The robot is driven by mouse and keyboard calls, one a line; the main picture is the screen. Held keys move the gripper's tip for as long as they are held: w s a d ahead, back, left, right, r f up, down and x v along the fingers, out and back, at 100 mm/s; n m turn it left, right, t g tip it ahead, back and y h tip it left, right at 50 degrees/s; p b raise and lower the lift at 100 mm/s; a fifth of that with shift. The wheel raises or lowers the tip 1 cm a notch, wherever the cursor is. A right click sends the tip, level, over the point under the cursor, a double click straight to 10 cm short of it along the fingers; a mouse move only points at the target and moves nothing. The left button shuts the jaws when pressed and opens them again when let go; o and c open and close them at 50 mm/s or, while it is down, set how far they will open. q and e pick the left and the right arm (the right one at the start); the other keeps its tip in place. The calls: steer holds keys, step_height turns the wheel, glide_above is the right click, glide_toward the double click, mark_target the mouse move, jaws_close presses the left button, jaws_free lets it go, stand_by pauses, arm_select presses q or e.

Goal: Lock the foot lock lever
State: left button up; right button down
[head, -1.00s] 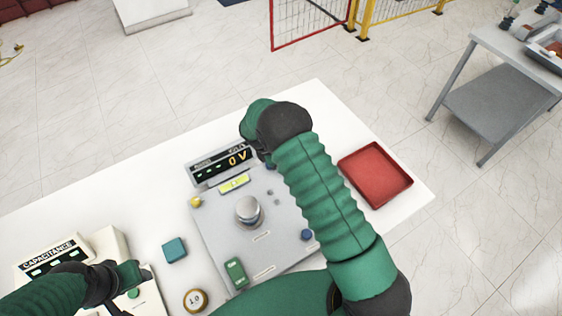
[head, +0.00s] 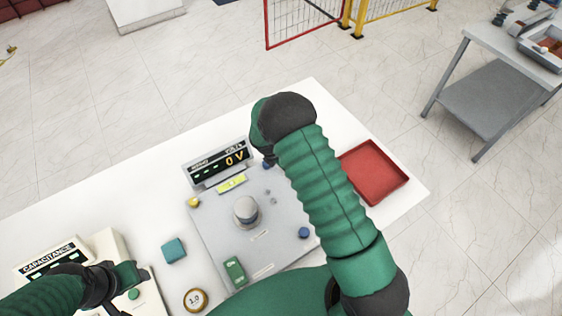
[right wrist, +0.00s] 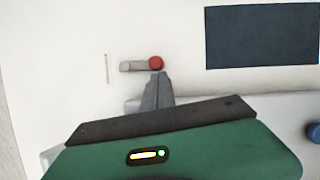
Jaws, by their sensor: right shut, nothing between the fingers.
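The lever I take for the foot lock lever (right wrist: 132,67) shows in the right wrist view as a short grey bar on a white surface. It lies level, with a round red knob (right wrist: 156,62) at its right end. My right gripper (right wrist: 158,76) is shut and empty, its tips just below the knob; I cannot tell whether they touch it. In the head view my right arm hides its fingers and the lever is not visible. My left gripper (head: 137,275) is at the lower left beside the capacitance meter (head: 50,258); its jaw state is unclear.
A grey test unit (head: 215,225) with a display (head: 222,163) reading 0 V stands on the white table. A red tray (head: 373,172) lies right of my right arm. A teal block (head: 174,250) and a round 1.0 piece (head: 195,299) lie left of the unit.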

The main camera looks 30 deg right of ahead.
steer(key=d+n, duration=0.1)
steer(key=d+n+t, duration=0.1)
steer(key=shift+s+n+p, duration=0.3)
steer(key=shift+s+n, duration=0.05)
steer(key=shift+n, duration=0.05)
steer(key=shift+d, duration=0.3)
arm_select(q)
steer(key=shift+r, duration=0.55)
steer(key=shift+a, duration=0.1)
arm_select(e)
steer(key=shift+d, duration=0.1)
steer(key=shift+r, duration=0.15)
steer(key=shift+r+p, duration=0.3)
steer(key=shift+p, duration=0.15)
arm_select(q)
steer(key=p+v, duration=0.7)
steer(key=v, duration=0.1)
steer(key=shift+s+d, duration=0.35)
steer(key=shift+d, duration=0.1)
arm_select(e)
steer(key=v, duration=0.9)
steer(key=shift+s, duration=0.4)
